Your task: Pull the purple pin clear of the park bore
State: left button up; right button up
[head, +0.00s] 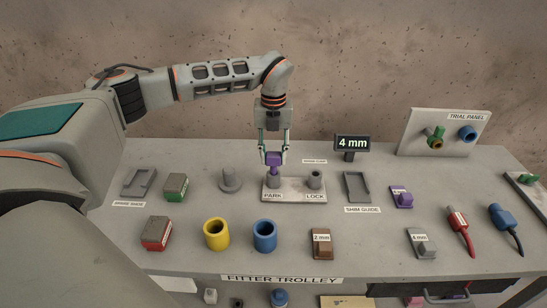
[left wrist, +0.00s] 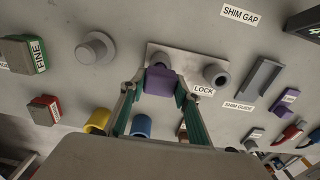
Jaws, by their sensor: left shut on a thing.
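The purple pin (head: 273,159) stands upright over the park bore (head: 274,181), the left post of a grey base plate (head: 295,196) labelled PARK and LOCK. My left gripper (head: 274,156) points down and is shut on the pin's wide purple head, which also shows in the left wrist view (left wrist: 160,82). A narrower purple part below the head meets the top of the park post; how deep it sits is hidden. The lock bore (head: 315,179) on the right is empty, with a dark opening also seen in the left wrist view (left wrist: 216,75). My right gripper is not in view.
A round grey knob (head: 230,181) stands left of the plate and a grey shim guide (head: 357,187) right of it. A display (head: 352,143) reading 4 mm stands behind right.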

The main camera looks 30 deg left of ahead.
pick_arm(q)
jog(key=shift+r, duration=1.1)
jog(key=shift+r, duration=3)
jog(key=m, duration=0.2)
jog(key=d+m, duration=0.1)
jog(key=shift+s+f, duration=0.25)
jog(key=s+d+f+n, duration=0.2)
jog(key=s+d+n, duration=0.4)
jog(key=n, duration=1)
jog(key=s+d+f+n, duration=0.3)
jog(key=s+d+n, duration=0.2)
jog(key=n, duration=1.1)
jog(key=shift+s+d+f+n, duration=0.15)
jog(key=shift+s+d+n, duration=0.2)
jog(key=shift+s, duration=0.45)
